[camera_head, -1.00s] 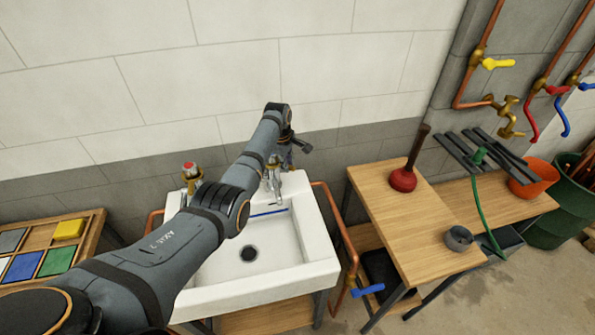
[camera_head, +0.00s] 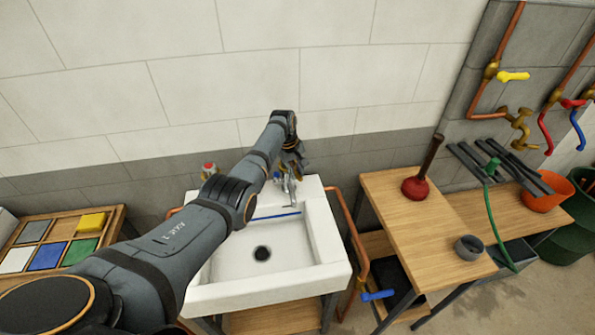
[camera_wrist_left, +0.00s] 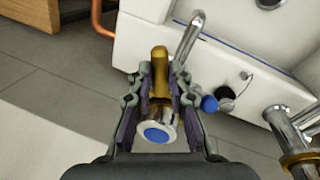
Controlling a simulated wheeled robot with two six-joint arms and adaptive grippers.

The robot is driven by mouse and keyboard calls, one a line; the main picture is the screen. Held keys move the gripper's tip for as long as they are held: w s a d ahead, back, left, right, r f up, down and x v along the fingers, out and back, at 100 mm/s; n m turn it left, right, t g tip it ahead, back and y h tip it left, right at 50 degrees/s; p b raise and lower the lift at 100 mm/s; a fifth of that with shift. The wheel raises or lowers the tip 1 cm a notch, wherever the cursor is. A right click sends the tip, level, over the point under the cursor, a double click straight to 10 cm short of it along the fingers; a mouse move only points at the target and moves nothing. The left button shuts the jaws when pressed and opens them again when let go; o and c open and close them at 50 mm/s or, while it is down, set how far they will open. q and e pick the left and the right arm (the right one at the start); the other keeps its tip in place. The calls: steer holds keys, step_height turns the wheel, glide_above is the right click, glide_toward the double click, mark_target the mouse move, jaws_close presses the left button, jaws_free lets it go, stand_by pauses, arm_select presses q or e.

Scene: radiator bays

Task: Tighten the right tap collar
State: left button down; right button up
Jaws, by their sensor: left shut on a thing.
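The white sink (camera_head: 325,262) stands against the wall. Its right tap (camera_head: 289,192) has a chrome spout; in the left wrist view I see its blue cap (camera_wrist_left: 156,135) and a brass part, the collar as far as I can tell (camera_wrist_left: 159,75). My left gripper (camera_head: 294,164) reaches down over this tap from the wall side. In the left wrist view its two fingers (camera_wrist_left: 159,88) are shut on the brass collar, one on each side. The fingers hide part of the collar. The left tap (camera_head: 209,172) has a red cap. My right gripper is not in view.
A wooden bench (camera_head: 400,215) with a red plunger (camera_head: 415,188) and grey ring (camera_head: 468,247) stands right of the sink. A parts tray (camera_head: 50,225) stands at left. The basin is empty.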

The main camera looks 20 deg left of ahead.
arm_select(q)
steer(key=shift+s+a+m, duration=0.35)
steer(key=shift+a+m, duration=0.05)
steer(key=shift+m, duration=0.6)
steer(key=shift+s+a+m+h, duration=0.3)
steer(key=shift+a+m, duration=0.1)
steer(key=shift+m, duration=0.4)
steer(key=shift+s+a+m+g, duration=0.1)
steer(key=shift+a+m+g, duration=0.05)
steer(key=shift+m+g, duration=0.15)
steer(key=c, duration=1.3)
jaws_free()
steer(key=shift+o, duration=0.2)
steer(key=shift+r, duration=0.25)
step_height(320, 180, up, 11)
steer(key=s+a, duration=0.1)
steer(key=a, duration=0.1)
steer(key=shift+s+r, duration=0.15)
steer(key=shift+r, duration=0.05)
